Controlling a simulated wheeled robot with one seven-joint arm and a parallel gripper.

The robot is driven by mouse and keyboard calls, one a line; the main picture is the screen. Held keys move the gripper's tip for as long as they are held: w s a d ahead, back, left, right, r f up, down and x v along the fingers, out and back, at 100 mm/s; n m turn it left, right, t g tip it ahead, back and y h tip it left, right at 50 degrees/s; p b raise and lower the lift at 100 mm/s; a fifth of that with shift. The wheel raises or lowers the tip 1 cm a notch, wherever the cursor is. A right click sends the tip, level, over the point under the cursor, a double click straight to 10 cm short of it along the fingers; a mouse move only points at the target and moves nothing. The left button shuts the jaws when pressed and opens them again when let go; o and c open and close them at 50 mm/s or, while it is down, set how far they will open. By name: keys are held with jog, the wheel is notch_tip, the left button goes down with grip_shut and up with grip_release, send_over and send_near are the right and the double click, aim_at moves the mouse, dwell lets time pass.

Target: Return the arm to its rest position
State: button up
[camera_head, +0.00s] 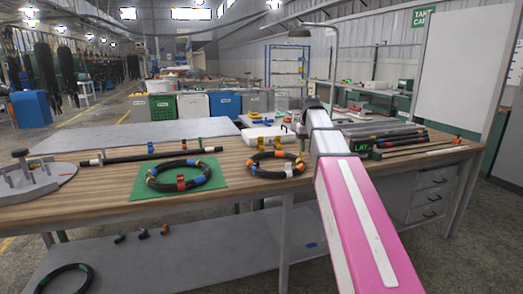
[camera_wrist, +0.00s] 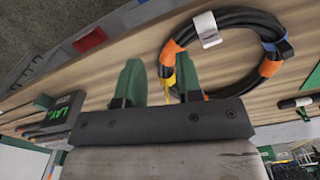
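My arm reaches out over the workbench (camera_head: 110,203) in the head view, its pink link in front. The gripper itself is hidden behind the arm there. In the wrist view my gripper (camera_wrist: 160,70) has two green fingers standing apart, with nothing held between them. Beyond the fingers a black hose coil (camera_wrist: 245,17) with orange, white and blue bands lies on the wooden top. In the head view one hose coil (camera_head: 277,176) lies on bare wood just left of my arm. Another hose coil (camera_head: 185,188) lies on a green mat (camera_head: 220,164).
A straight black hose (camera_head: 140,156) lies near the bench's back edge. A grey fixture (camera_head: 35,178) stands at the left end. A rack of long bars (camera_head: 385,137) is right of my arm. A lamp (camera_head: 300,32) overhangs the bench. Another coil (camera_head: 65,270) lies on the lower shelf.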

jog(key=s+f, duration=0.7)
jog(key=f, duration=0.6)
jog(key=s+f, duration=0.7)
jog(key=f, duration=0.5)
jog(key=s+f+m, duration=0.1)
jog(key=s+f, duration=0.6)
jog(key=f, duration=0.6)
jog(key=shift+f, duration=0.3)
